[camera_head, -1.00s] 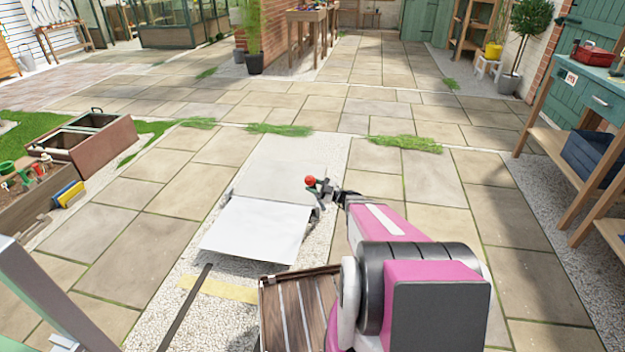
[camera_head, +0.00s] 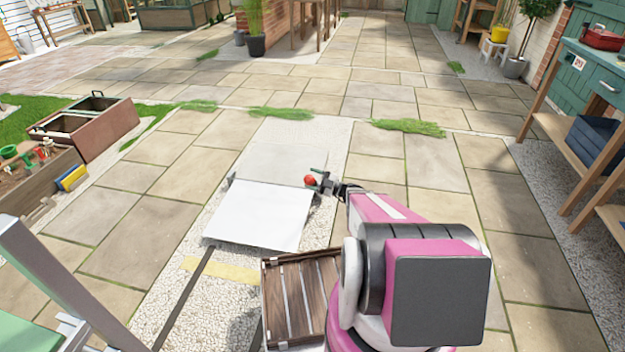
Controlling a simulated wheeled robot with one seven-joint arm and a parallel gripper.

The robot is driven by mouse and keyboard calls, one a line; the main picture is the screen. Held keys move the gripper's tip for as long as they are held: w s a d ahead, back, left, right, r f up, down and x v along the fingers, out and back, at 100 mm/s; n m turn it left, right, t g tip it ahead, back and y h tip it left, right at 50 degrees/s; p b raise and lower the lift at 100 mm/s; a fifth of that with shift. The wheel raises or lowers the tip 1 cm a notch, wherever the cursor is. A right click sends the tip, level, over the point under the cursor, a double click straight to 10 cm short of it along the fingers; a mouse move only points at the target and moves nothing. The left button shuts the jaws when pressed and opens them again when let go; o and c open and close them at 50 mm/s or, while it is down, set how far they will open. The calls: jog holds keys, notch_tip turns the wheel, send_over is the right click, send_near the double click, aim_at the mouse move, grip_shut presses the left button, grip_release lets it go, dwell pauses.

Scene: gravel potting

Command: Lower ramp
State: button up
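The ramp is a pale panel in two parts: a bright white near leaf (camera_head: 258,216) and a greyer far part (camera_head: 275,162), joined at a crosswise line. A dark shadow lies along the near leaf's front edge; its exact tilt is hard to tell. A red ball knob (camera_head: 310,181) with a small green piece is at the ramp's right side, near the joint line. My gripper (camera_head: 321,182) is small and dark at the end of my pink arm, right at the knob. Whether its fingers are closed on the knob is too small to tell.
A slatted wooden crate (camera_head: 298,300) sits close in front, left of my arm. A yellow strip (camera_head: 222,270) crosses the gravel before the ramp. A wooden planter (camera_head: 85,132) is at left, a workbench (camera_head: 590,90) at right. Paving beyond the ramp is clear.

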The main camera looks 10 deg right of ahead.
jog(key=shift+d, duration=0.15)
jog(key=v, duration=1)
jog(key=shift+d, duration=0.2)
jog(key=shift+s+f, duration=0.15)
